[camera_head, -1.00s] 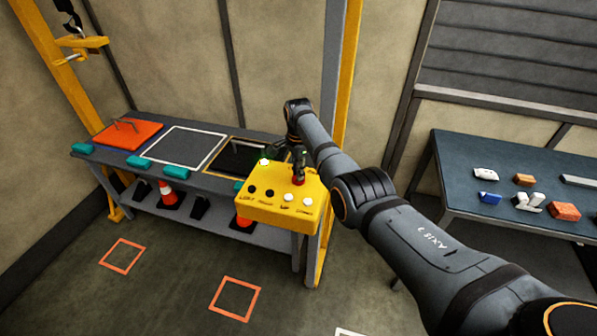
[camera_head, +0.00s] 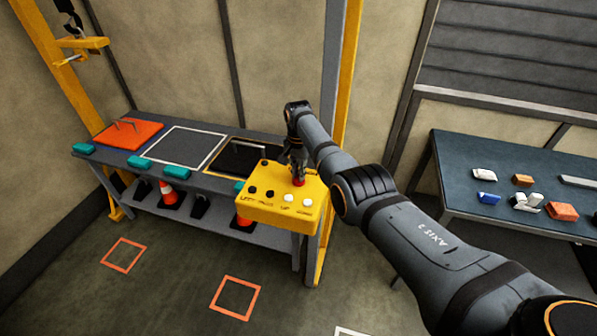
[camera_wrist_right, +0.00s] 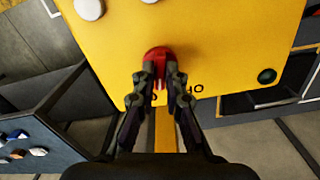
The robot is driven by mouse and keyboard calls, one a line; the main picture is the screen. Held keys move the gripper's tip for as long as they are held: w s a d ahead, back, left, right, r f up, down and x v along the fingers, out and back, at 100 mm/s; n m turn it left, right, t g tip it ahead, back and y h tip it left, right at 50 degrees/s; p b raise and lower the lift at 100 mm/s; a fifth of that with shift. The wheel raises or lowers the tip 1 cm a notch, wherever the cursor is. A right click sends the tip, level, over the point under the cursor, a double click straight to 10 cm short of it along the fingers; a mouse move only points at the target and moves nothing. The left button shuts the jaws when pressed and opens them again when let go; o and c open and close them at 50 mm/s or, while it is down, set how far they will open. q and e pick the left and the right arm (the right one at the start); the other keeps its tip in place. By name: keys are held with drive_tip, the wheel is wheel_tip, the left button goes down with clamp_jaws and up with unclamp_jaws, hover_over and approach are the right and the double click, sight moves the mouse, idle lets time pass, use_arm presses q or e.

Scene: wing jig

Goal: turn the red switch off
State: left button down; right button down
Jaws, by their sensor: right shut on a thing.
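The red switch (camera_head: 299,182) stands on top of the yellow control box (camera_head: 262,208), at its right back part. My right gripper (camera_head: 298,168) is over the box with its fingers down at the switch. In the right wrist view the red switch (camera_wrist_right: 157,52) sits between the two fingertips, and my right gripper (camera_wrist_right: 158,76) is shut on it. A small round lamp (camera_wrist_right: 267,76) on the box is dark. Printed letters beside the switch are partly hidden by the fingers. My left gripper is in neither view.
White and black round buttons line the box's front part. A grey bench (camera_head: 120,170) with an orange panel (camera_head: 128,133) stands to the left. A yellow post (camera_head: 343,110) rises behind the box. A blue-topped table (camera_head: 460,150) with loose parts stands at right.

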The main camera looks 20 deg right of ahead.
drive_tip(key=n, duration=1.1)
drive_tip(key=shift+n+p, duration=0.3)
drive_tip(key=shift+p, duration=0.05)
idle(0.5)
drive_tip(key=c, duration=1.4)
unclamp_jaws()
drive_tip(key=shift+r, duration=0.15)
wheel_tip(320, 180, up, 12)
